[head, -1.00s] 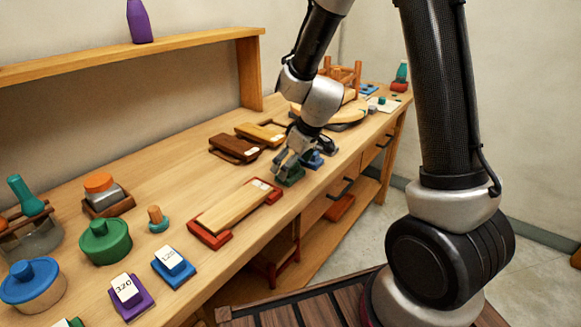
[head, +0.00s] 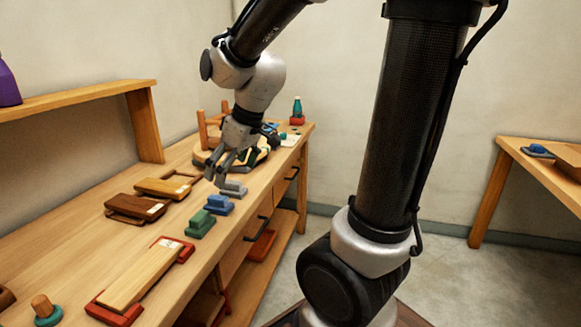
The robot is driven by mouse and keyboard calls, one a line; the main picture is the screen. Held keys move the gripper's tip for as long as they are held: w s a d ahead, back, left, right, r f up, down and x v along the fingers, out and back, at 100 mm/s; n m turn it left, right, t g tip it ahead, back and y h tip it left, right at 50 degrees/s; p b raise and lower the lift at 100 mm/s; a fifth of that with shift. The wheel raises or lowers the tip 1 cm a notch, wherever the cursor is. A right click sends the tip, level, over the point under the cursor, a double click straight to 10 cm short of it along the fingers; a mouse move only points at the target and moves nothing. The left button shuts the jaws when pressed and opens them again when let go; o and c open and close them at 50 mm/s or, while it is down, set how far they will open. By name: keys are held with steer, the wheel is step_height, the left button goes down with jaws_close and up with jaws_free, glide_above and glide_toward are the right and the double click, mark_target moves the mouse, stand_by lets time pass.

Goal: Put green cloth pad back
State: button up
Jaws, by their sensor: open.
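The green cloth pad (head: 200,219) sits as a small green block on a darker green base at the bench's front edge, beyond the wood board. A blue pad on a blue base (head: 219,204) and a grey one (head: 233,187) stand in a row just behind it. My gripper (head: 224,176) is open and empty. Its fingers hang above and slightly behind the green pad, nearest the grey one, apart from the green pad. Whether the fingers touch the grey one I cannot tell.
A long wood board in red end holders (head: 122,305) lies in front of the pads. Two wooden trays (head: 136,207) lie to the left. A round wooden piece and stool frame (head: 206,155) stand behind my gripper.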

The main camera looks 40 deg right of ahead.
steer(key=s+d+r+m+h, duration=0.1)
steer(key=s+d, duration=0.3)
steer(key=s, duration=0.4)
steer(key=s+d+r+m+h, duration=0.1)
steer(key=s+d+r+m, duration=0.3)
steer(key=s, duration=0.4)
steer(key=shift+s, duration=0.2)
